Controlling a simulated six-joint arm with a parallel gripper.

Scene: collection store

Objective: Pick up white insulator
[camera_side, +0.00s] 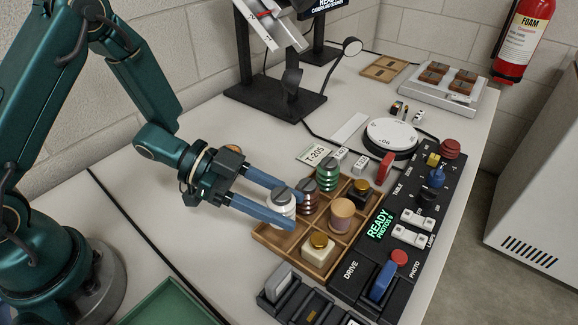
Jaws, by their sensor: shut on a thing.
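The white insulator (281,207) is a ribbed white piece with a grey top. It stands at the left corner of a wooden compartment tray (266,237). My gripper (290,205) reaches in from the left with two blue fingers, one on the far side of the insulator and one on the near side. The fingers are shut on it. The near finger hides its lower part, so I cannot tell whether it touches the tray floor. A brown ribbed insulator (308,199) stands close beside it, and a green one (328,175) is behind that.
The tray also holds a tan cylinder (342,215), a cream block with a gold top (319,249) and a dark block with a gold top (359,192). A black control panel (345,286) borders the tray on the right.

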